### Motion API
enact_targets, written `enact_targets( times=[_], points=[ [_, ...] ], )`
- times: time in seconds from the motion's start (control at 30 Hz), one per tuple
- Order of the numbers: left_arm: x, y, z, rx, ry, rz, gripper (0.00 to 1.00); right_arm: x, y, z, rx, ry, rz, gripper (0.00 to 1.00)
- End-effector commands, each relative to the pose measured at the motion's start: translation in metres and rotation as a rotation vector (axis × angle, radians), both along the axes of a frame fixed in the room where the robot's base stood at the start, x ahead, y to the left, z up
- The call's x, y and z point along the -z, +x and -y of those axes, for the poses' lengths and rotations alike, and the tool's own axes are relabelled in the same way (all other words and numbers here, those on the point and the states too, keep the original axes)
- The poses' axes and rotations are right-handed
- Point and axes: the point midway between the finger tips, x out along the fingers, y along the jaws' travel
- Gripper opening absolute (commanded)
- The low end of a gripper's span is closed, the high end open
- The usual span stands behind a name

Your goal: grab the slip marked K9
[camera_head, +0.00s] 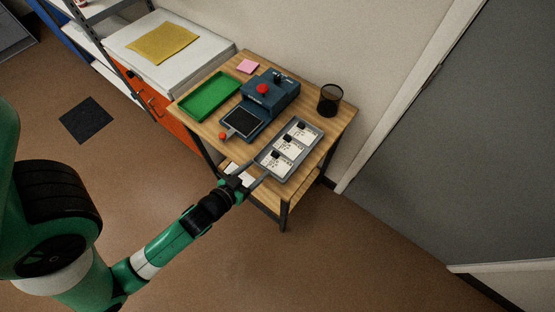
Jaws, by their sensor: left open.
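Three white slips lie in a row in a grey tray (259,159) on the near right part of the wooden bench. They are a far slip (304,136), a middle slip (293,151) and a near slip (281,167). Each bears small dark print and a black piece; the print is too small to read, so I cannot tell which is K9. My left gripper (259,172) is open and empty, at the near left edge of the tray, close to the near slip. My right gripper is not in view.
A blue device (270,92) with red knobs stands behind the tray. A green tray (209,97), a pink note pad (248,66) and a black mesh cup (330,99) are also on the bench.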

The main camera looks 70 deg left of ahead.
Motion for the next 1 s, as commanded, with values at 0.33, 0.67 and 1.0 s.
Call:
enact_targets(
  times=[0.33, 0.67, 1.0],
  points=[
    [0.014, 0.029, -0.017, 0.001, 0.001, 0.001, 0.65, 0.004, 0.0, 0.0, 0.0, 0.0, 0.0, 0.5],
    [0.03, 0.066, -0.04, 0.0, 0.001, 0.002, 0.65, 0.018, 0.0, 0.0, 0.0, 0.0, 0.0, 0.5],
    [0.031, 0.07, -0.041, 0.001, 0.001, 0.001, 0.52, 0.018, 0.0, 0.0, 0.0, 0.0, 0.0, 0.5]
  ],
)
